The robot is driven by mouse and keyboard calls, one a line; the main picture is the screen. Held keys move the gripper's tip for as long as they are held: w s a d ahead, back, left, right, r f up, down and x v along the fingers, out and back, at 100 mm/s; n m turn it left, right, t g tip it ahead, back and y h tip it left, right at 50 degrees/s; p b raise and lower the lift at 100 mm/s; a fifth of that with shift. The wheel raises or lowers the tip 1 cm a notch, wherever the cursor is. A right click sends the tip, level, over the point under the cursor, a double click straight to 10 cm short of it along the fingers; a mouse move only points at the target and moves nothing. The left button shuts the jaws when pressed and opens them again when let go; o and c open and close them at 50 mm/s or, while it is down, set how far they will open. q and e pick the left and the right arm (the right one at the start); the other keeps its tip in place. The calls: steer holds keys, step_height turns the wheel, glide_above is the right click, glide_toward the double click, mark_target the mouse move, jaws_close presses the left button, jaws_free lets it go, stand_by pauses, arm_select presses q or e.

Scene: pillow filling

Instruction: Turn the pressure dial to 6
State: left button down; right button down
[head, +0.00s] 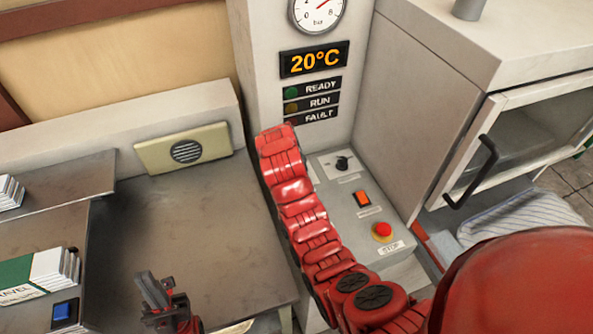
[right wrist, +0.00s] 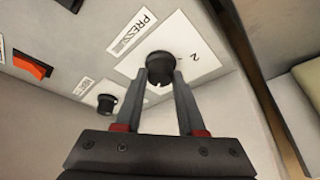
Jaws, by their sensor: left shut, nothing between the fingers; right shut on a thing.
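The pressure dial (right wrist: 160,65) is a black round knob on a white plate in the right wrist view. A label starting "PRESS" and a figure 2 show beside it; other figures are hidden or out of view. My right gripper (right wrist: 164,82) is shut on the dial, one finger on each side. In the head view my red right arm covers the dial and the right gripper. My left gripper (head: 160,298) is shut and empty over the grey table, at the bottom left, away from the panel.
A pressure gauge (head: 318,12) marked bar sits above a 20°C display (head: 314,60). The sloped panel holds another black knob (head: 343,163), an orange switch (head: 362,198) and a red stop button (head: 382,231). A handled cabinet door (head: 500,150) stands at right.

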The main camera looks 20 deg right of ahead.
steer(key=shift+m, duration=0.5)
steer(key=c, duration=0.5)
jaws_free()
steer(key=p+v, duration=1.1)
steer(key=v, duration=0.6)
steer(key=shift+w+r, duration=0.25)
steer(key=shift+a+f, duration=0.1)
steer(key=shift+a, duration=0.1)
